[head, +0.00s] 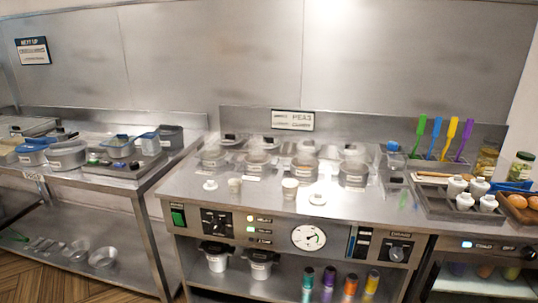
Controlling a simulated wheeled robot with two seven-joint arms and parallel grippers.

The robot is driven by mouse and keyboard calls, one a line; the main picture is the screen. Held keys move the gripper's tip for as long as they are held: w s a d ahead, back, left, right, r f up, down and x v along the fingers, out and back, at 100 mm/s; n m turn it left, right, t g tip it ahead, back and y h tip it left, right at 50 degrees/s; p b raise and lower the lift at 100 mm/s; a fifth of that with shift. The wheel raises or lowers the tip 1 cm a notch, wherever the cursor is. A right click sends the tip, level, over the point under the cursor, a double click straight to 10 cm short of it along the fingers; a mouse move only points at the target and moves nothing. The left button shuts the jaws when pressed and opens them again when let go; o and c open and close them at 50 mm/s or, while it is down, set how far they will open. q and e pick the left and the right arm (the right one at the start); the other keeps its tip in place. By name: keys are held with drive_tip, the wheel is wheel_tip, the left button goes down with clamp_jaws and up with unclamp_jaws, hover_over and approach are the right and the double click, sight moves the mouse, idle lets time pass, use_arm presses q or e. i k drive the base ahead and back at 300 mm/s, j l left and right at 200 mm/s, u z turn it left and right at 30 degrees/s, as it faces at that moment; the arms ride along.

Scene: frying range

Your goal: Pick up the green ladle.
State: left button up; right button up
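The green ladle (421,134) stands upright near the back right of the steel range, its green handle pointing up. It is the leftmost in a row of coloured handles, beside a blue one (434,137), a yellow one (449,138) and a purple one (463,139). Its lower end is hidden or too small to make out. Neither of my grippers is in view.
In front of the handles, a dark tray (432,204) holds white cups. Jars (486,161) and a tray of eggs (517,203) are to the right. Clear lidded pots (353,174) line the range's middle. A steel table (130,185) with containers stands left.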

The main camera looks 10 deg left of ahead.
sight(423, 119)
drive_tip(key=i+l, duration=0.85)
drive_tip(key=i, duration=0.15)
